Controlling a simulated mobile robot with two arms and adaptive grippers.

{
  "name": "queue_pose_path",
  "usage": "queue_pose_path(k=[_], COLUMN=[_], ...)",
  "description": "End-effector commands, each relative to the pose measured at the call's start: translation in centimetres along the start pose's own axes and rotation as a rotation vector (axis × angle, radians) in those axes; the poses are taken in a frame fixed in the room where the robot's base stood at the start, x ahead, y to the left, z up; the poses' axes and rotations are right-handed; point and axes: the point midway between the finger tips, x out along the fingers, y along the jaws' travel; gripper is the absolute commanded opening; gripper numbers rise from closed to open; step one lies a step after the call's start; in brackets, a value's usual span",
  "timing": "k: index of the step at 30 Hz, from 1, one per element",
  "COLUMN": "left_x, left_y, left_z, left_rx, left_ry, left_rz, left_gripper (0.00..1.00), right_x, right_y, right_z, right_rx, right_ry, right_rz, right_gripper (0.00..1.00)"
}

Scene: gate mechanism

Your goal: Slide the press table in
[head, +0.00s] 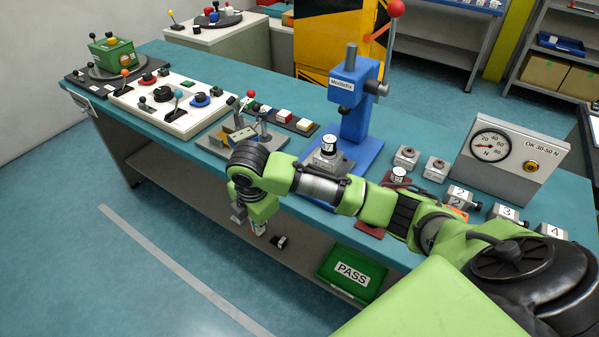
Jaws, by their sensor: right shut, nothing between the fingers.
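The blue press (355,110) stands on the teal workbench, with a red-knobbed lever at its top. At its foot is the grey press table (345,166), which carries a white-and-black cylinder (328,148) with a label. My right arm crosses in front of the bench and partly hides the front of the press base. My right gripper (250,222) hangs at the bench's front edge, left of and lower than the press table, pointing down. It is shut and empty, apart from the press table. My left gripper is not in view.
A clamp fixture (240,130) with levers stands left of the press. A force gauge (510,155) and several numbered blocks are to the right. The floor at left is clear.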

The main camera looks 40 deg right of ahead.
Motion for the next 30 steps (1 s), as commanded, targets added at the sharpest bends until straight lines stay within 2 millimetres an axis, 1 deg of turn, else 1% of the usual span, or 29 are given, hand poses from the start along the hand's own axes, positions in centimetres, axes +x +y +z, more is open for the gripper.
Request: queue_pose_path(k=[1, 2, 3, 7, 9, 12, 15, 17, 20, 23, 30], left_x=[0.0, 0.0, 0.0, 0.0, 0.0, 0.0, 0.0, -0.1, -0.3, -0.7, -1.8], left_y=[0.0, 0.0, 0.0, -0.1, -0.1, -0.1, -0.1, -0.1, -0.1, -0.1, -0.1], left_z=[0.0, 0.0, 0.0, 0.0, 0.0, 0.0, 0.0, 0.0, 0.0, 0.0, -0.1], left_rx=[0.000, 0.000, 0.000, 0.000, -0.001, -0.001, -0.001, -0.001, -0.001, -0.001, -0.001], left_ry=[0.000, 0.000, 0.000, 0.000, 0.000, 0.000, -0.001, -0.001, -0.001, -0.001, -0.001], left_rz=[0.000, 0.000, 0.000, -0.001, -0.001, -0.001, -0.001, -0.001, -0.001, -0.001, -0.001], left_gripper=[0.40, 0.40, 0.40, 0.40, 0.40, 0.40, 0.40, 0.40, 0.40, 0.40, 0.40], right_x=[-1.2, -1.8, -2.7, -5.5, -6.8, -8.2, -8.7, -8.6, -7.7, -6.1, -0.9], right_y=[1.4, 1.9, 2.6, 4.1, 4.6, 5.0, 5.1, 5.1, 4.9, 4.7, 4.2], right_z=[2.5, 3.6, 5.2, 9.8, 11.7, 13.4, 14.3, 14.4, 14.6, 14.9, 15.6], right_rx=[-0.036, -0.061, -0.089, -0.155, -0.177, -0.196, -0.205, -0.208, -0.208, -0.208, -0.207], right_ry=[-0.039, -0.055, -0.074, -0.119, -0.133, -0.143, -0.145, -0.145, -0.145, -0.145, -0.145], right_rz=[-0.008, -0.018, -0.032, -0.073, -0.088, -0.105, -0.114, -0.116, -0.119, -0.119, -0.119], right_gripper=[0.00, 0.00, 0.00, 0.00, 0.00, 0.00, 0.00, 0.00, 0.00, 0.00, 0.00])
